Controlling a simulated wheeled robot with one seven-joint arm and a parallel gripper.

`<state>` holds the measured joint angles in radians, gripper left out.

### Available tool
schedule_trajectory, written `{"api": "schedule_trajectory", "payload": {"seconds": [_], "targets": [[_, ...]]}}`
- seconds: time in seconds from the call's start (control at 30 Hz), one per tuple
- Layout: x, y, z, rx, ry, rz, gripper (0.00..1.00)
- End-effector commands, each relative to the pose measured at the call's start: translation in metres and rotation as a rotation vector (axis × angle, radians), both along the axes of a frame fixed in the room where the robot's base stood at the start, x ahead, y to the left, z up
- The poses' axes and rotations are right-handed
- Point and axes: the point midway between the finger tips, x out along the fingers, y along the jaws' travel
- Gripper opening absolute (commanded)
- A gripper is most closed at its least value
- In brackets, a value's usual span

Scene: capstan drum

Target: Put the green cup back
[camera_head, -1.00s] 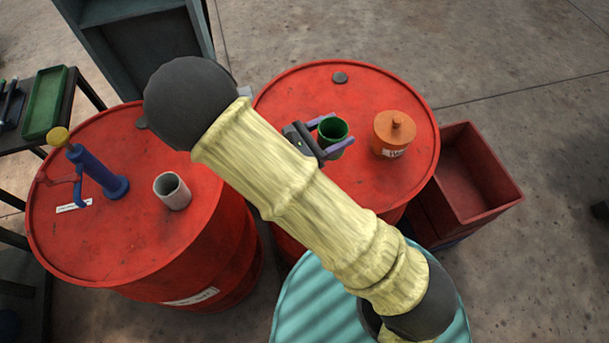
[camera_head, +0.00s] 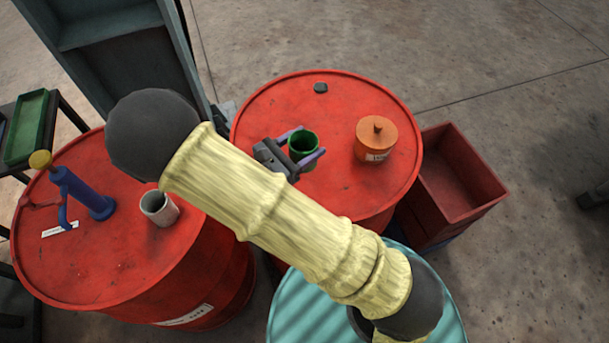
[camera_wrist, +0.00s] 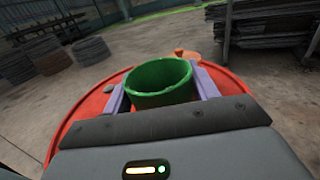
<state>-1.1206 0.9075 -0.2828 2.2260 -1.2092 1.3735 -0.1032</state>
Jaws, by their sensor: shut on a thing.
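The green cup (camera_head: 302,148) is upright at the red drum (camera_head: 340,112) on the right in the head view. My gripper (camera_head: 306,146) is shut on it, with one purple finger on each side. In the wrist view the green cup (camera_wrist: 159,83) shows its open, empty mouth between the fingers, with the red drum top (camera_wrist: 90,105) behind it. The cup's base is hidden, so I cannot tell whether it touches the drum top.
An orange lidded pot (camera_head: 376,139) stands on the same drum, right of the cup. The left red drum (camera_head: 110,255) carries a blue pump (camera_head: 82,193) and a grey cup (camera_head: 159,208). A red bin (camera_head: 458,185) sits at right.

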Motion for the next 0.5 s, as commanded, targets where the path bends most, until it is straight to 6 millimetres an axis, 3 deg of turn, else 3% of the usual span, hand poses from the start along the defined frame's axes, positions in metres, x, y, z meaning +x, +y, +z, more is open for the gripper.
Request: {"api": "schedule_trajectory", "payload": {"seconds": [0.3, 0.5], "targets": [[0.000, 0.000, -0.044, -0.003, 0.002, 0.001, 0.31], [0.000, 0.001, -0.054, 0.000, 0.000, 0.003, 0.31]]}}
